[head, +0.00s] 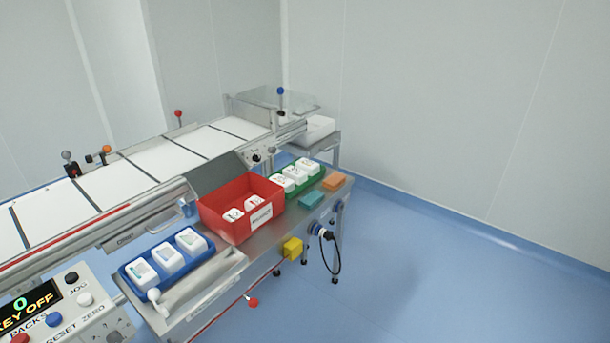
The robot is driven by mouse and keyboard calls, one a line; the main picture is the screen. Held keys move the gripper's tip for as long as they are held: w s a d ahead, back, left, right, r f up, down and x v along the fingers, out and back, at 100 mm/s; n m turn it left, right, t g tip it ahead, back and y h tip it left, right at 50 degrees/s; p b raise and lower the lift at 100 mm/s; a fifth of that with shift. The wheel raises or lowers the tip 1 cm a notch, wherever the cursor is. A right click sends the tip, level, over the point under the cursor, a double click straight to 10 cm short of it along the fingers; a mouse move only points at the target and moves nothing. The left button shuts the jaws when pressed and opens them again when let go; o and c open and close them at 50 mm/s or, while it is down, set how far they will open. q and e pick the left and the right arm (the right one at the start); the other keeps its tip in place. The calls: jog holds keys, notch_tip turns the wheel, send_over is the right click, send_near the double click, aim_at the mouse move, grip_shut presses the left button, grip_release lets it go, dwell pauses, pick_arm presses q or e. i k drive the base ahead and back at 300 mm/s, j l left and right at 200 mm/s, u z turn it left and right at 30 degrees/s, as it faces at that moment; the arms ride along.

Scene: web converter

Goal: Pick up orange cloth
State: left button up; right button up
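The orange cloth (334,182) is a small folded orange block shape. It lies flat near the right end of the steel side table (290,228), in front of the conveyor machine. A teal cloth (311,199) of similar size lies just to its left and nearer, apart from it. Nothing covers the orange cloth. Neither of my grippers shows in the head view.
A red open bin (232,225), a green tray (291,191) and a blue tray (140,286), each with white packs, share the table. A conveyor (140,165) runs behind. A yellow box (292,248) and a cable plug (327,235) stick out at the front. Blue floor on the right is clear.

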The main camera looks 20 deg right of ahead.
aim_at(336, 180)
jog(key=i+l+u, duration=0.1)
jog(key=l, duration=0.35)
jog(key=i+l+u, duration=0.15)
jog(key=l, duration=0.35)
jog(key=i+l+u, duration=0.1)
jog(key=l, duration=0.35)
jog(key=i+l+u, duration=0.1)
jog(key=l, duration=0.4)
jog(key=i+l+u, duration=0.15)
jog(key=l, duration=0.35)
jog(key=i, duration=0.05)
